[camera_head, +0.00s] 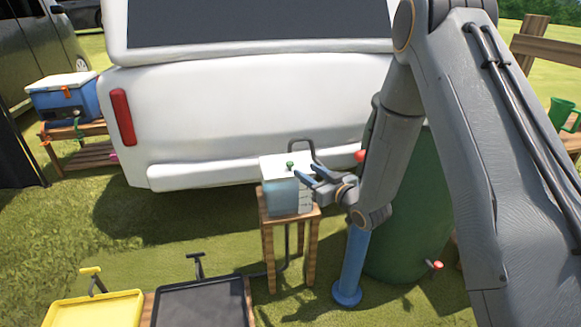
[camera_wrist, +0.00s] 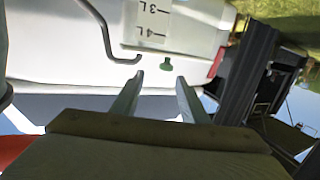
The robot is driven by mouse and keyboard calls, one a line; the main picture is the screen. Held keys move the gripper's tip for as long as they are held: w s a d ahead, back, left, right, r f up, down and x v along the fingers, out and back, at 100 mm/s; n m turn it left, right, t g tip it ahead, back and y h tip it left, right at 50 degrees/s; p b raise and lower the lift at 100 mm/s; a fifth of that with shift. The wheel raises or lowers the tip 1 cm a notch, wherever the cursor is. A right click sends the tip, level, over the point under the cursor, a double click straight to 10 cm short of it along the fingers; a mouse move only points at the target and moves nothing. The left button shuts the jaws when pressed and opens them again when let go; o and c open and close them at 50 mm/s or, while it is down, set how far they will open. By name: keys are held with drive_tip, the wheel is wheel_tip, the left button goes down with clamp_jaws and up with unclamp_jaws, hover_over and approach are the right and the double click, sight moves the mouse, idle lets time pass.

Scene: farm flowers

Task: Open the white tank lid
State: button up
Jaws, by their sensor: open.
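The white tank (camera_head: 285,196) stands on a small wooden stool. Its body looks pale and see-through, with volume marks on one side. Its flat white lid (camera_head: 272,168) lies on top and looks shut. A small green knob (camera_head: 290,164) sits on the lid. In the wrist view the tank (camera_wrist: 150,22) appears upside down with "3L" and "4L" marks, and the knob (camera_wrist: 166,66) shows just beyond the fingertips. My gripper (camera_head: 304,176) is at the tank's right side, level with the lid. Its two fingers (camera_wrist: 158,82) are apart with nothing between them.
A dark pipe (camera_head: 302,145) arches behind the tank. A blue post (camera_head: 352,265) and a green barrel (camera_head: 400,240) stand to the right. A white vehicle (camera_head: 250,100) is close behind. A yellow tray (camera_head: 95,310) and a black tray (camera_head: 200,305) are at front left.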

sight(292, 164)
drive_tip(key=shift+w+a+f+n+y+b, duration=0.2)
drive_tip(key=shift+w+a+f+y, duration=0.1)
drive_tip(key=shift+a+y, duration=0.2)
drive_tip(key=shift+w+a+f+n+y+b, duration=0.15)
drive_tip(key=shift+w+a+f+y, duration=0.1)
drive_tip(key=shift+a+y, duration=0.2)
drive_tip(key=x, duration=0.7)
drive_tip(key=shift+w+r, duration=0.15)
drive_tip(key=shift+w, duration=0.05)
clamp_jaws()
